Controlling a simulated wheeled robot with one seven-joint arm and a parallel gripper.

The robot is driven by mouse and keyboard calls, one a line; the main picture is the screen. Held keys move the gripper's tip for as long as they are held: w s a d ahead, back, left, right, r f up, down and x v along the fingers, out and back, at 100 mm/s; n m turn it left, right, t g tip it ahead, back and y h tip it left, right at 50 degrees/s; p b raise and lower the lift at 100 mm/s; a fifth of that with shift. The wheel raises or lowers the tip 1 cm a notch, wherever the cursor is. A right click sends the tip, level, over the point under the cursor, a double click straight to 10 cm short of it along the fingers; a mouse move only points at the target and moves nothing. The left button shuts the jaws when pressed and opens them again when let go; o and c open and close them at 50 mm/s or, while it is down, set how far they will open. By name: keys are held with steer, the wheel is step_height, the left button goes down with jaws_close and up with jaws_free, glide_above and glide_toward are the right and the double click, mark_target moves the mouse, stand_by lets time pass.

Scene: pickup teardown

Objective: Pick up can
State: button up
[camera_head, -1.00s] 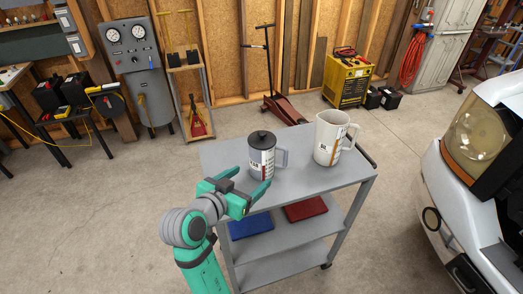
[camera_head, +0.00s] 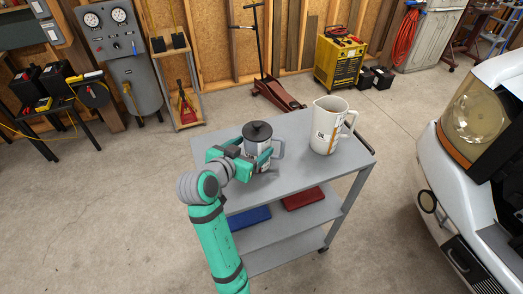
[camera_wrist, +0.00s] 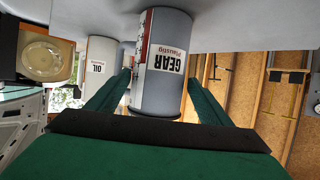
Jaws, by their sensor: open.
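A grey can (camera_head: 257,134) with a black lid, a side handle and a GEAR label stands upright on the top of a grey cart (camera_head: 300,180). My gripper (camera_head: 256,155) is at the can's near left side, with its green fingers open. In the wrist view, which is upside down, the GEAR can (camera_wrist: 163,62) sits between the two fingers of my gripper (camera_wrist: 160,80). Whether either finger touches it cannot be told. A cream jug (camera_head: 326,126) with a handle stands to its right; it also shows in the wrist view with an OIL label (camera_wrist: 98,62).
The cart's lower shelf holds a blue flat item (camera_head: 250,217) and a red one (camera_head: 303,198). A white vehicle (camera_head: 455,190) stands at the right. A yellow machine (camera_head: 339,62) and a floor jack (camera_head: 277,92) are behind.

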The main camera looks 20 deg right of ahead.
steer(key=shift+x, duration=1.9)
steer(key=shift+d+r, duration=0.15)
steer(key=shift+r, duration=0.05)
steer(key=shift+c, duration=0.6)
steer(key=c, duration=1)
steer(key=shift+c, duration=0.4)
steer(key=shift+r, duration=0.1)
